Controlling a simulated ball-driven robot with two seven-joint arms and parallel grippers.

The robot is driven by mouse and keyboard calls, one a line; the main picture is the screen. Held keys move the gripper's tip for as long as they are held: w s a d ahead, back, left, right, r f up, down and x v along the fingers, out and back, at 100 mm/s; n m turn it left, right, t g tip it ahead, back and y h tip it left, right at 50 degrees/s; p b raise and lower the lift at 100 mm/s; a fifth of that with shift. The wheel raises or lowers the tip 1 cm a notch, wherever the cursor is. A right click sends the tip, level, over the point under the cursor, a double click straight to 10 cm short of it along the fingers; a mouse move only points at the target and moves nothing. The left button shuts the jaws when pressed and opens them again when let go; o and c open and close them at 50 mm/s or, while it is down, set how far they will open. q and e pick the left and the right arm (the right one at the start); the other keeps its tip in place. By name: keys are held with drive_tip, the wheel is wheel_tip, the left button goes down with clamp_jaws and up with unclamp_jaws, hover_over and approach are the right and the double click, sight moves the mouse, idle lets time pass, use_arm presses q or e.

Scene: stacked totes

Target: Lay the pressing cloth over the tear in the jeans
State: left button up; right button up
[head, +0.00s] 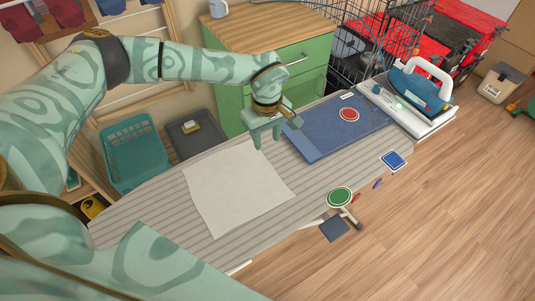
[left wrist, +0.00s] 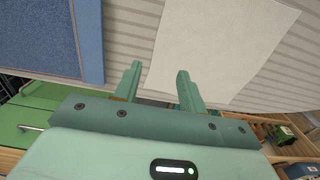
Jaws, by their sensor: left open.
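The white pressing cloth (head: 235,195) lies flat on the striped ironing board, left of the folded blue jeans (head: 325,142). A round red patch with a pale rim (head: 348,114) lies on the jeans; I cannot make out a tear. My left gripper (head: 278,137) is open and empty at the cloth's far edge, between cloth and jeans. In the left wrist view the open fingers (left wrist: 160,70) point at the near edge of the cloth (left wrist: 220,45), with the jeans (left wrist: 50,35) to the left. My right gripper is not in view.
An iron (head: 418,90) rests at the board's right end. A green round patch (head: 340,196) and a blue square one (head: 393,160) lie by the board's front edge. A green cabinet (head: 290,75) and a teal basket (head: 133,152) stand behind the board.

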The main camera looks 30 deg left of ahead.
sight(267, 165)
use_arm(q)
wheel_tip(267, 165, down, 8)
drive_tip(key=b, duration=0.6)
drive_tip(key=shift+s+r, duration=0.1)
drive_tip(key=shift+d+f, duration=0.1)
drive_tip(key=shift+f, duration=0.75)
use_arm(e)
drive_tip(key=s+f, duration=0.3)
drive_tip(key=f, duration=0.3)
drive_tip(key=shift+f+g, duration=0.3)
use_arm(q)
drive_tip(key=shift+s, duration=0.1)
drive_tip(key=c, duration=0.7)
clamp_jaws()
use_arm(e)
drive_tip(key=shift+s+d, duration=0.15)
